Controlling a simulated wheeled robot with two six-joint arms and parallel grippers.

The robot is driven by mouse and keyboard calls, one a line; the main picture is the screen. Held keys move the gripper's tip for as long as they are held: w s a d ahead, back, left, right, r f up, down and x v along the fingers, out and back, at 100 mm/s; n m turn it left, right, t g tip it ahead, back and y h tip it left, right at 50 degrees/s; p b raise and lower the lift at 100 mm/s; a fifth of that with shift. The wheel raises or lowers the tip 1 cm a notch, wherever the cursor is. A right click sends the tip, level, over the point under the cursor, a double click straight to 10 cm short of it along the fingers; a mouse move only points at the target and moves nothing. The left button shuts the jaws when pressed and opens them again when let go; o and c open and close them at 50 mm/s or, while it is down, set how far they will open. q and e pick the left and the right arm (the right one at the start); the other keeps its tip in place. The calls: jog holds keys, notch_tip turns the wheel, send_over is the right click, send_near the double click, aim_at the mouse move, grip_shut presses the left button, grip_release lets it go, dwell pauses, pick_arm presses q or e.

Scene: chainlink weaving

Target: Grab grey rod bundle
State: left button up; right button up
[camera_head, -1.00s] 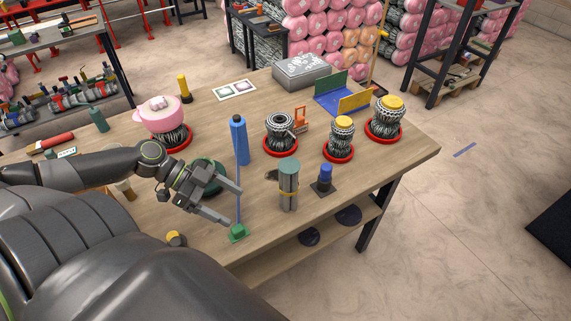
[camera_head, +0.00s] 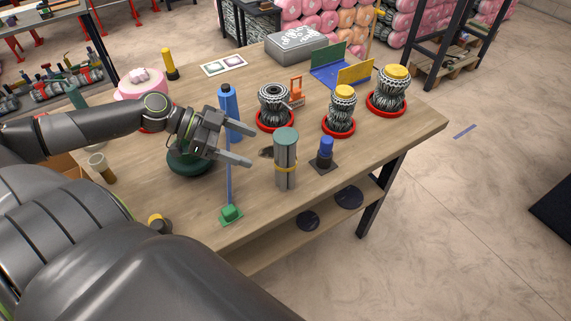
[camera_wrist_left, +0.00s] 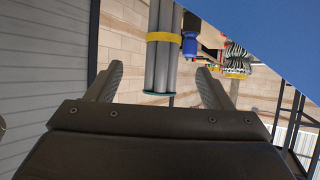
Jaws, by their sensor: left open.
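The grey rod bundle (camera_head: 285,174) stands upright near the table's front edge, with a green cap on top and a yellow band around its middle. My left gripper (camera_head: 248,140) is open and empty, its fingers pointing right toward the bundle. In the head view the fingertips end a little left of the bundle. In the left wrist view, which appears upside down, the bundle (camera_wrist_left: 163,75) shows between the two open fingers. I see no contact. My right gripper is not in view.
A blue bottle (camera_head: 230,105) and a thin blue post on a green base (camera_head: 231,214) stand close to my left gripper. A blue-topped peg (camera_head: 325,150) stands right of the bundle. Woven pieces on red rings (camera_head: 339,127) stand behind. The front right tabletop is clear.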

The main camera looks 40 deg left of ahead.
aim_at(286, 157)
pick_arm(q)
jog(key=shift+b+x, duration=0.9)
jog(key=shift+x, duration=1.9)
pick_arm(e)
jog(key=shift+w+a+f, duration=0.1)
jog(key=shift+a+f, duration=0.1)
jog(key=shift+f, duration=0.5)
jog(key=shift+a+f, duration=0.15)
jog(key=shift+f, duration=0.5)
pick_arm(q)
jog(key=shift+w+d+f+p, duration=0.15)
jog(key=shift+w+d+p, duration=0.1)
jog(key=shift+w+d, duration=0.35)
jog(key=shift+w+d+f+p, duration=0.15)
jog(key=shift+w+d+p, duration=0.05)
jog(key=shift+w+d, duration=0.35)
jog(key=shift+x, duration=1)
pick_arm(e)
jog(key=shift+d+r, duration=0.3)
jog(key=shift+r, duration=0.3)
pick_arm(q)
jog(key=shift+s+f, duration=0.1)
jog(key=c, duration=1.5)
